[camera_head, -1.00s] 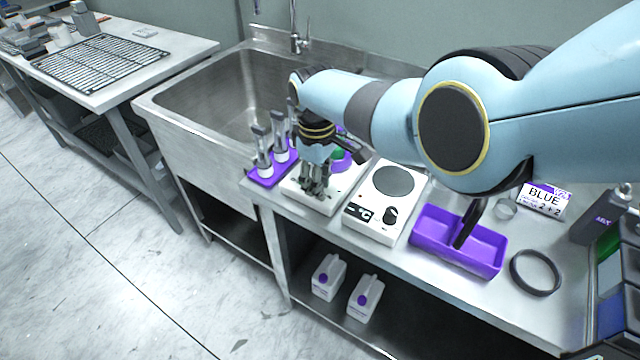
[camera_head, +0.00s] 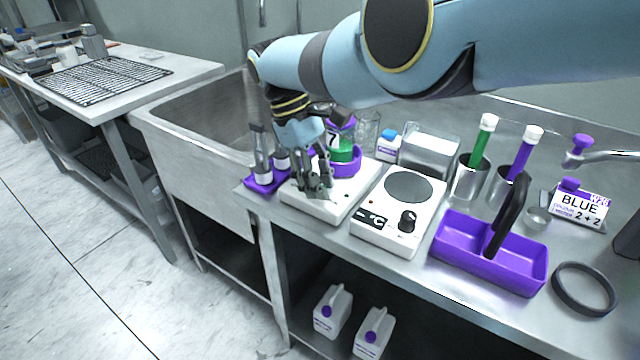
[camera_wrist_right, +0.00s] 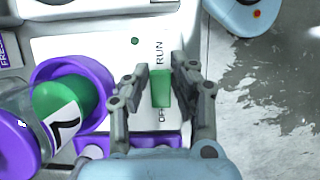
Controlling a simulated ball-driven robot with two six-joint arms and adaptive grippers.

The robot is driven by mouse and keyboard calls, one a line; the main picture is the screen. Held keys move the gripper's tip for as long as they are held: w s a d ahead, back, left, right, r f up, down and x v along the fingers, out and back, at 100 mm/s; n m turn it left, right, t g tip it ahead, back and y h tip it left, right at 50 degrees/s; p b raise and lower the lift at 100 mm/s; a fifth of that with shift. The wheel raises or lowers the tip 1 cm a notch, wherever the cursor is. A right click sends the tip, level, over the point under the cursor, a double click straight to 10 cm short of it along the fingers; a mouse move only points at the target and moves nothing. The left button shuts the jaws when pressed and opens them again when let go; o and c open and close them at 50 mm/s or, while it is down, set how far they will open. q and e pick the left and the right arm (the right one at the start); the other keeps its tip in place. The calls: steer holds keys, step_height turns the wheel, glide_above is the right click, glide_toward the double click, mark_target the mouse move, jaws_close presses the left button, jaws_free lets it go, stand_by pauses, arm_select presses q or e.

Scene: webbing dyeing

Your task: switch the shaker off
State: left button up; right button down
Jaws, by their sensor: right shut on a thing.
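The shaker (camera_head: 345,206) is a white box on the steel bench, with a purple ring (camera_head: 351,168) on top. A jar with green liquid (camera_head: 342,152) and a "7" label stands in the ring. My right gripper (camera_head: 318,190) points down at the shaker's front left part. In the right wrist view, its fingers (camera_wrist_right: 160,76) are shut on a green switch lever (camera_wrist_right: 160,90), beside the word RUN (camera_wrist_right: 159,53). A small dark green lamp (camera_wrist_right: 134,41) is near it. In the head view the fingers hide the switch. My left gripper is not in view.
A white hotplate (camera_head: 388,234) with a black knob stands right of the shaker. A purple caddy (camera_head: 480,258) and a black ring (camera_head: 584,289) lie further right. A purple rack with syringe-like tubes (camera_head: 263,183) is close on the left, beside the sink (camera_head: 190,118).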

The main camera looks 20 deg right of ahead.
steer(key=c, duration=1.1)
jaws_free()
steer(key=shift+w+a+r, duration=0.1)
steer(key=shift+w+r, duration=0.05)
steer(key=shift+r, duration=0.15)
steer(key=v, duration=0.6)
steer(key=shift+a+r, duration=0.1)
steer(key=shift+r, duration=0.3)
